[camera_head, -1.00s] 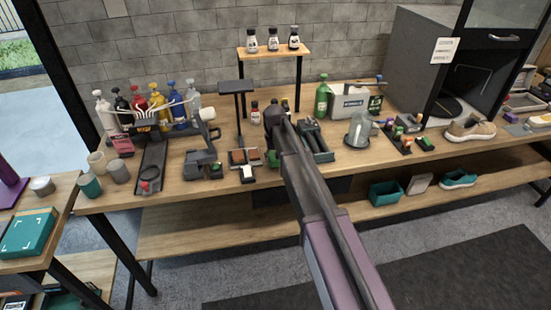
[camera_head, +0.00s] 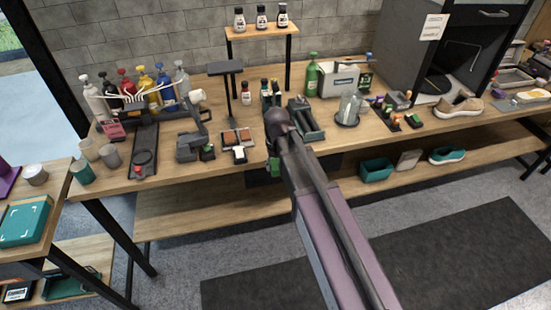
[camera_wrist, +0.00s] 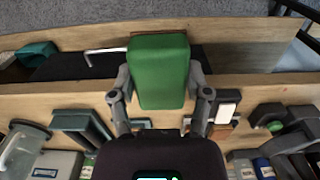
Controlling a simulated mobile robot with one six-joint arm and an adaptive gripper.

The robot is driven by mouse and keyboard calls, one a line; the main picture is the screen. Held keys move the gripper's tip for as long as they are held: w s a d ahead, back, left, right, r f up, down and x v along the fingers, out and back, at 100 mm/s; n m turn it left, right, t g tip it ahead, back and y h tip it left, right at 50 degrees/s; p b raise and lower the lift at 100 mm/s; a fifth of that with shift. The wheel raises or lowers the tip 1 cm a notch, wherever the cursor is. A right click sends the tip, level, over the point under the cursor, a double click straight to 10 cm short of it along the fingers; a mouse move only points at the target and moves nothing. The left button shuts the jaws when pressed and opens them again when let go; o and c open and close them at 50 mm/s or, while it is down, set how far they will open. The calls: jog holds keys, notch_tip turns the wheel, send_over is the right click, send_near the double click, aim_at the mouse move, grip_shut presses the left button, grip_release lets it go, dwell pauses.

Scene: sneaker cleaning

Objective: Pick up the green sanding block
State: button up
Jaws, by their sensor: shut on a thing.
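The green sanding block (camera_wrist: 158,70) is a plain green block, seen large in the wrist view. My gripper (camera_wrist: 159,78) is shut on it, with one finger against each long side. In the wrist view the block appears over the front edge of the workbench. In the head view the block (camera_head: 274,168) is a small green patch below my gripper, near the bench's front edge; my arm hides most of it.
The workbench (camera_head: 325,148) is crowded. A dark tray (camera_head: 305,120) stands just behind my gripper, and a small dark stand (camera_head: 190,145) is to the left. A glass vessel (camera_head: 349,107) is to the right. A lower shelf (camera_head: 230,205) runs beneath.

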jog(key=shift+s, duration=0.1)
dwell(0.5)
jog(key=o, duration=0.5)
jog(key=shift+c, duration=1.3)
jog(key=shift+s, duration=0.15)
